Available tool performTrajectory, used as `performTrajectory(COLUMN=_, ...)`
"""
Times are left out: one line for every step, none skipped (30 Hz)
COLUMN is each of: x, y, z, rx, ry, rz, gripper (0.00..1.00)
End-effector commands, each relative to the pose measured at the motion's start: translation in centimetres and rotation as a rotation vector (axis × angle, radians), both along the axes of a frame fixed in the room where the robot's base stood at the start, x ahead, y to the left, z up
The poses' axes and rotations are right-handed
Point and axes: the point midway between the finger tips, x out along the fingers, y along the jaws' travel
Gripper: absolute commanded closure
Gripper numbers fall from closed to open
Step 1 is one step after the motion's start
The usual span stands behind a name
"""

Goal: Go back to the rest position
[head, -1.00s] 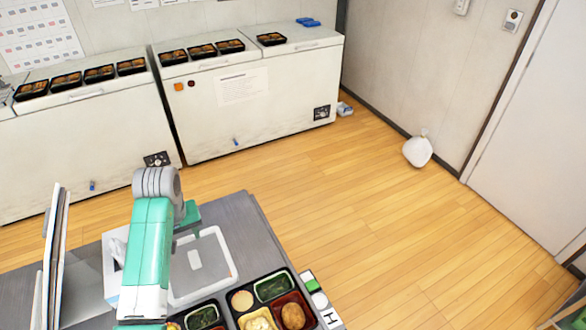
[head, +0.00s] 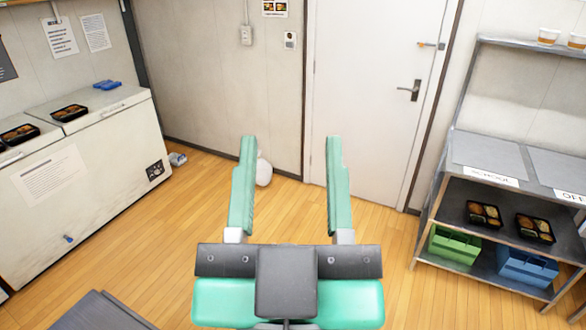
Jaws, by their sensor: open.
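My gripper (head: 290,145) is in the middle of the head view, raised in front of the camera. Its two green fingers stand wide apart and point away from me. The gripper touches nothing that I can see.
A white chest freezer (head: 85,180) with bento trays (head: 69,113) on top stands at the left. A grey table corner (head: 98,312) shows at bottom left. At right is a metal shelf (head: 490,150) with a green crate (head: 455,245) and a blue crate (head: 527,267).

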Motion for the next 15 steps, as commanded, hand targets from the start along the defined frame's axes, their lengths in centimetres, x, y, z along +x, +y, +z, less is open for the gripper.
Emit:
performTrajectory(x=-1.3, y=-0.6, z=0.7, rx=0.004, ry=-0.035, rz=-0.009, gripper=0.52)
performTrajectory(x=-1.7, y=-0.8, z=0.9, rx=0.006, ry=-0.048, rz=-0.012, gripper=0.52)
performTrajectory(x=-2.1, y=-1.0, z=1.1, rx=0.008, ry=-0.06, rz=-0.013, gripper=0.52)
performTrajectory(x=-2.2, y=-1.0, z=1.2, rx=0.008, ry=-0.065, rz=-0.014, gripper=0.52)
performTrajectory(x=-2.3, y=-1.0, z=1.2, rx=0.008, ry=-0.067, rz=-0.014, gripper=0.52)
performTrajectory(x=-2.3, y=-1.0, z=1.2, rx=0.008, ry=-0.066, rz=-0.014, gripper=0.52)
performTrajectory(x=-2.2, y=-1.0, z=1.2, rx=0.008, ry=-0.065, rz=-0.013, gripper=0.52)
performTrajectory(x=-2.2, y=-1.0, z=1.2, rx=0.008, ry=-0.065, rz=-0.013, gripper=0.52)
performTrajectory(x=-2.2, y=-1.0, z=1.2, rx=0.008, ry=-0.065, rz=-0.013, gripper=0.52)
performTrajectory(x=-2.2, y=-1.0, z=1.2, rx=0.008, ry=-0.064, rz=-0.013, gripper=0.52)
performTrajectory(x=-2.2, y=-1.0, z=1.2, rx=0.008, ry=-0.064, rz=-0.013, gripper=0.52)
performTrajectory(x=-2.2, y=-1.0, z=1.2, rx=0.008, ry=-0.063, rz=-0.013, gripper=0.52)
performTrajectory(x=-2.2, y=-1.0, z=1.8, rx=0.008, ry=-0.063, rz=-0.013, gripper=0.52)
performTrajectory(x=-2.2, y=-1.0, z=2.3, rx=0.008, ry=-0.063, rz=-0.013, gripper=0.52)
performTrajectory(x=-2.2, y=-1.0, z=3.2, rx=0.009, ry=-0.063, rz=-0.012, gripper=0.52)
